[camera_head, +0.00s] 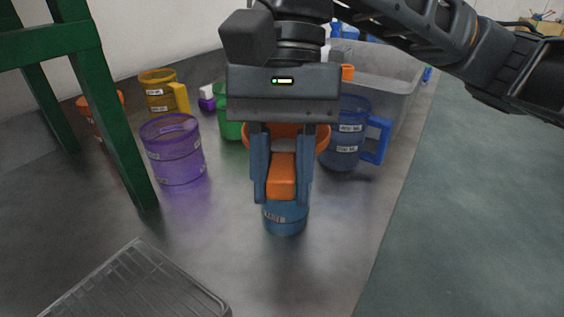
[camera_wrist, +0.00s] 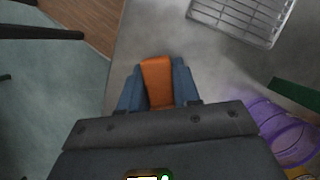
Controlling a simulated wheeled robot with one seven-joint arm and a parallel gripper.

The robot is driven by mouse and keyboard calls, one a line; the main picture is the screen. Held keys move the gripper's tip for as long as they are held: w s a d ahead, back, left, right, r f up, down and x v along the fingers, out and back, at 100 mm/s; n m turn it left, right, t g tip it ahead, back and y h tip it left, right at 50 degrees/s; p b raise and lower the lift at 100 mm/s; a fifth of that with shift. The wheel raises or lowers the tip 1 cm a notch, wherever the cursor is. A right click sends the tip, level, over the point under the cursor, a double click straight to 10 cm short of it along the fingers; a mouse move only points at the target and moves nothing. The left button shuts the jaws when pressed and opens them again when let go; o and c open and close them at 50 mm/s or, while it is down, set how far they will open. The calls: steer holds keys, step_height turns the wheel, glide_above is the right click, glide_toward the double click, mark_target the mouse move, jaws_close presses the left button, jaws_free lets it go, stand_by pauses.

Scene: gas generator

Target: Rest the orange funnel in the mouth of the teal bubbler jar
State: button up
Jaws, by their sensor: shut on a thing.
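My gripper (camera_head: 281,192) is shut on the orange funnel (camera_head: 258,132), with the funnel's orange handle between its fingers. The handle also shows between the fingers in the wrist view (camera_wrist: 158,82). The funnel's wide rim shows behind and to both sides of the fingers in the head view. A teal-blue jar (camera_head: 285,222) stands upright on the bench directly below the fingertips in the picture. Its mouth is hidden behind the gripper and the handle. I cannot tell whether the funnel's spout is inside the mouth or touches the jar.
A purple jug (camera_head: 175,152) stands left, with a yellow jug (camera_head: 158,92) and an orange vessel (camera_head: 98,112) farther back. A green jug (camera_head: 231,115) and a blue jug (camera_head: 346,140) stand behind the gripper. A wire rack (camera_head: 135,285) lies front left, by a green frame (camera_head: 115,110).

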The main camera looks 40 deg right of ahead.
steer(key=shift+f, duration=0.1)
steer(key=o, duration=1.1)
steer(key=shift+p+v, duration=1.1)
steer(key=shift+v, duration=2.8)
